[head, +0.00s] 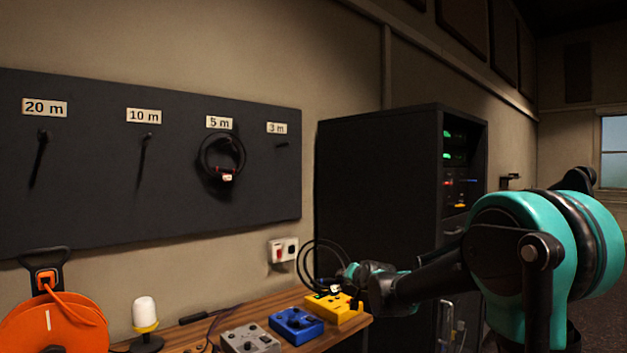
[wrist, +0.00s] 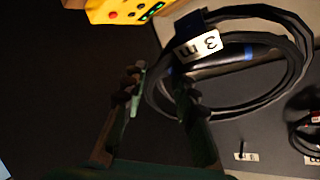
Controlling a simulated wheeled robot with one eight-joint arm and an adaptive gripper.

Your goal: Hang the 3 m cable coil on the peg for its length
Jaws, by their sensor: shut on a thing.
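The black 3 m cable coil (wrist: 297,72) has a white tag (wrist: 197,46) reading "3 m", upside down in the wrist view. My gripper (wrist: 160,82) is shut on one side of the coil, with the loop reaching out to the right there. In the head view, my gripper (head: 344,277) holds the coil (head: 303,262) above the desk's right end, in front of the wall socket and below the board. The 3 m peg (head: 282,145) is bare, under its "3 m" label (head: 277,128) at the board's right end. The peg (wrist: 241,148) also shows in the wrist view.
The 5 m peg holds a black coil (head: 210,170); the 20 m (head: 41,150) and 10 m (head: 145,150) pegs are bare. Yellow (head: 345,312), blue (head: 296,324) and grey boxes stand on the desk. A dark rack (head: 375,190) stands right of the board.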

